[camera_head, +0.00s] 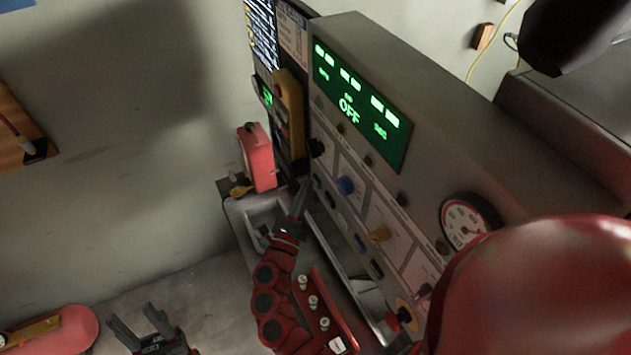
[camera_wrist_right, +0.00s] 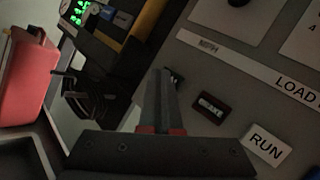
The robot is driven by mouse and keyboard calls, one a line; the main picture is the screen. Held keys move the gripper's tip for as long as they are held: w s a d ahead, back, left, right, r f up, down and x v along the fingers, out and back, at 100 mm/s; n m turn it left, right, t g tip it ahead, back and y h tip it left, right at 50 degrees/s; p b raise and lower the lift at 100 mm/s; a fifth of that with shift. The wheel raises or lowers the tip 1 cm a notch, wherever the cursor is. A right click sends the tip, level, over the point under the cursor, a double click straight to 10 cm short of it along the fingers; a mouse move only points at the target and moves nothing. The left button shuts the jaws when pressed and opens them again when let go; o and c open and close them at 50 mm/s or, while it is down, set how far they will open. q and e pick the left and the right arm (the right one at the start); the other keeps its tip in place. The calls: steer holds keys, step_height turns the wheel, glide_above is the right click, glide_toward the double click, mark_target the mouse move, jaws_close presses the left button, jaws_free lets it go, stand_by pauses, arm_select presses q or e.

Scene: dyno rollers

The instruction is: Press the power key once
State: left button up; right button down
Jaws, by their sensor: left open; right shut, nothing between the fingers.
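The grey console panel (camera_head: 360,205) carries several knobs and small dark keys below a green display (camera_head: 357,103) reading OFF. My right gripper (camera_head: 303,190) is shut and empty, close to the panel's left end. In the wrist view, my right gripper's fingers (camera_wrist_right: 162,80) point at the panel's edge. A small dark key (camera_wrist_right: 176,78) shows just beside the fingertips, partly hidden; I cannot tell whether they touch. Another dark key (camera_wrist_right: 209,107) sits nearer the RUN label (camera_wrist_right: 266,143). I cannot read which key is power. My left gripper (camera_head: 130,318) is open and empty, low at left.
A red box (camera_head: 257,157) stands left of the console, beside a yellow handheld device (camera_head: 290,110). A round gauge (camera_head: 466,220) is at right.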

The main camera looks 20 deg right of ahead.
steer(key=shift+d+b, duration=0.4)
steer(key=shift+b, duration=0.05)
stand_by(0.5)
stand_by(0.3)
steer(key=shift+a+b, duration=0.65)
steer(key=shift+a, duration=0.15)
steer(key=a+b, duration=0.2)
steer(key=a, duration=0.3)
steer(key=shift+s+b, duration=0.1)
steer(key=shift+b, duration=0.25)
stand_by(0.5)
